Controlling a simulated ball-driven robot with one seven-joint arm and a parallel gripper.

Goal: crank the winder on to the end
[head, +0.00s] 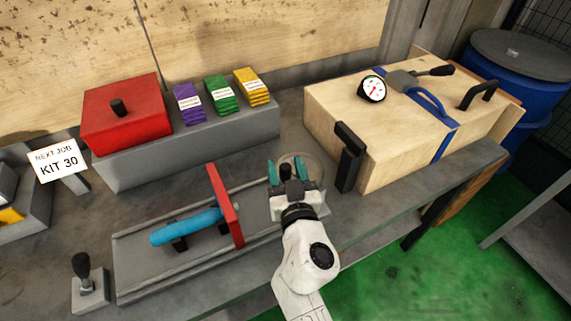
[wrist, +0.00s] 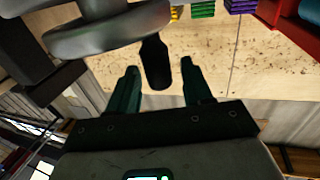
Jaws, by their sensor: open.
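The winder's grey handwheel (wrist: 110,35) fills the upper left of the wrist view. Its dark crank handle (wrist: 155,65) stands out from the rim toward me. In the head view the pale wheel (head: 312,164) is partly hidden behind my gripper. My gripper (head: 289,170) has teal fingers and is open. In the wrist view the handle lies between the spread fingers (wrist: 158,70), with a gap showing on both sides. I cannot tell how far the wheel is turned.
Left of the winder are a red upright plate (head: 224,205) and a blue cylinder (head: 186,228) on a grey bed. A wooden box (head: 400,130) with a dial gauge (head: 372,89) stands close on the right. A red box (head: 123,113) is behind left.

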